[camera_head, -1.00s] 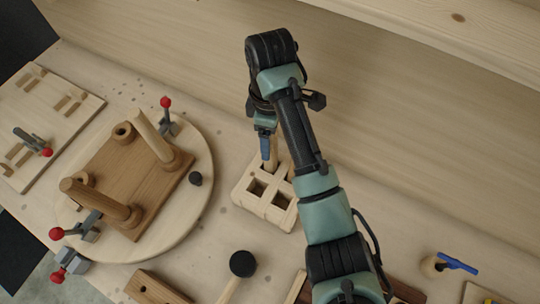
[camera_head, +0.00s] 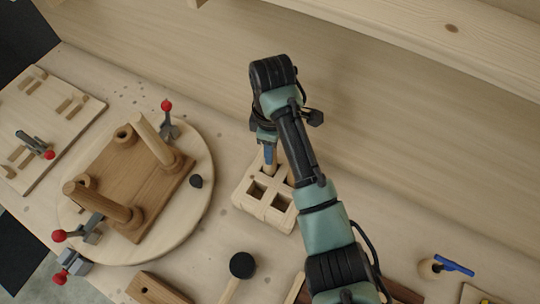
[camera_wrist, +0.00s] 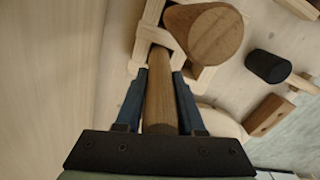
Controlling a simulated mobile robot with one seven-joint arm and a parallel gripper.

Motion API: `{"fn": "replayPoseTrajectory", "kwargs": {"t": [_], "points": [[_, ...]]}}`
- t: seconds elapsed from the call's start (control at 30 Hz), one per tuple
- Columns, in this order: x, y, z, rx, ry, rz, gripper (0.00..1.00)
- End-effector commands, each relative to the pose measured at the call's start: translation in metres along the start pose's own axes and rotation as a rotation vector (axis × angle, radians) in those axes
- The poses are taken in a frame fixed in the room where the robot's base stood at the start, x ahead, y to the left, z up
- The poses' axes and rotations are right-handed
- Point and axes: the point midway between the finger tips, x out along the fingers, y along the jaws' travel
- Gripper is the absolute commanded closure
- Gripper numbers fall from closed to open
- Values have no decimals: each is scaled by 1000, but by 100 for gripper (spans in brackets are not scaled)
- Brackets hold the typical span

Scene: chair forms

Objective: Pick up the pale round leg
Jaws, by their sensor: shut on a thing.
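My gripper (camera_wrist: 161,88) is shut on a round leg (camera_wrist: 160,100), with one blue finger along each side of it. The leg looks shaded brown in the wrist view. Its far end meets a slot of the pale wooden rack (camera_wrist: 150,30); I cannot tell how deep it sits. In the head view my gripper (camera_head: 268,156) is over the back left of the rack (camera_head: 262,211), and the arm hides most of the leg. A thicker, darker leg (camera_wrist: 210,38) with a broad round end stands in the rack beside the held one.
A round pale board (camera_head: 190,215) at left bears a brown seat panel (camera_head: 140,180) with two upright legs and red-tipped clamps. A black-headed mallet (camera_head: 242,265) lies in front of the rack. A pale wall rises behind. A blue-handled tool (camera_head: 455,266) is at right.

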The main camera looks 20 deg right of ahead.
Motion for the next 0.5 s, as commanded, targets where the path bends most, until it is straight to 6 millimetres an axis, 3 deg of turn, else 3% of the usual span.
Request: {"fn": "replayPoseTrajectory", "kwargs": {"t": [0.33,0.5], "points": [[-2,0,0,0,1,1,100],[-15,1,-1,-1,2,4,100]]}}
